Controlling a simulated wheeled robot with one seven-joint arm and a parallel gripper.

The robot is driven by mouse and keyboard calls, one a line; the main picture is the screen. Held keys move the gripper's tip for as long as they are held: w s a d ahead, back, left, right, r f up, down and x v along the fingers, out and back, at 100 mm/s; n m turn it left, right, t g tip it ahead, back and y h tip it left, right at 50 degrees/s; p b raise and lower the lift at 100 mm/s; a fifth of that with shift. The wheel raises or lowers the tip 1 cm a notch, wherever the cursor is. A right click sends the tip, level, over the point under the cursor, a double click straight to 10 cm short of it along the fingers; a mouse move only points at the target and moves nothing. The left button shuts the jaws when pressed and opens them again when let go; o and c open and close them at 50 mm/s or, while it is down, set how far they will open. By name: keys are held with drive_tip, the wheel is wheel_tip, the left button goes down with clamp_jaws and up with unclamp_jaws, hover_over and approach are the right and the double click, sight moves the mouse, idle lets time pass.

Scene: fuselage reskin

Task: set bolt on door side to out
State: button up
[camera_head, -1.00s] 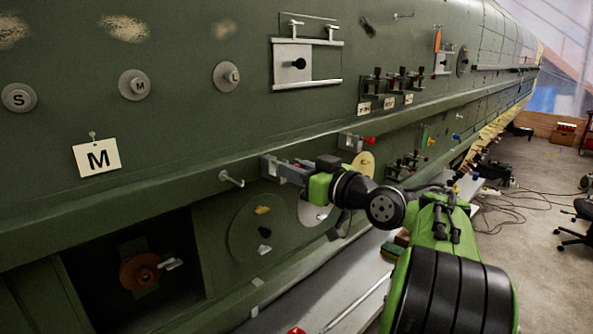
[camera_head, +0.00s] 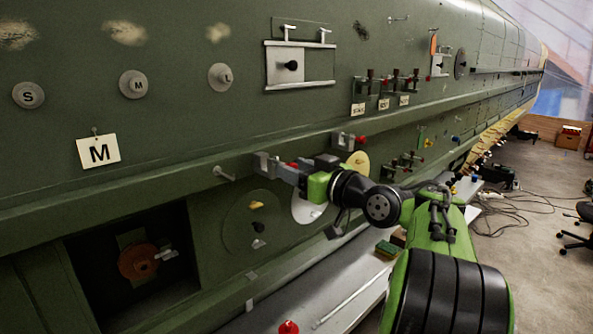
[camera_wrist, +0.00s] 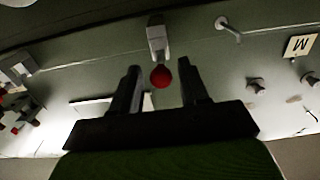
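A grey bolt (camera_head: 264,162) with a red ball knob (camera_head: 295,166) sits on the fuselage ledge. In the wrist view the grey bolt (camera_wrist: 157,37) stands straight ahead, its red knob (camera_wrist: 161,76) between my two fingers. My gripper (camera_wrist: 160,72) is open, one finger on each side of the knob, with gaps visible on both sides. My gripper (camera_head: 292,170) also shows at the bolt in the head view. A second grey bolt (camera_head: 341,139) with a red knob sits further right on the ledge. I cannot tell from labels which is the door side.
A peg (camera_head: 223,173) sticks out left of the bolt. A dark recess (camera_head: 115,285) holds a reddish disc (camera_head: 138,262). A sign with M (camera_head: 98,150) hangs on the panel. A yellowish disc (camera_head: 357,161) is right of my gripper.

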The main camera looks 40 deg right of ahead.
drive_tip(key=s+b, duration=0.2)
drive_tip(key=s, duration=1.3)
drive_tip(key=shift+s+d, duration=0.2)
drive_tip(key=shift+s, duration=0.15)
drive_tip(key=shift+c, duration=0.2)
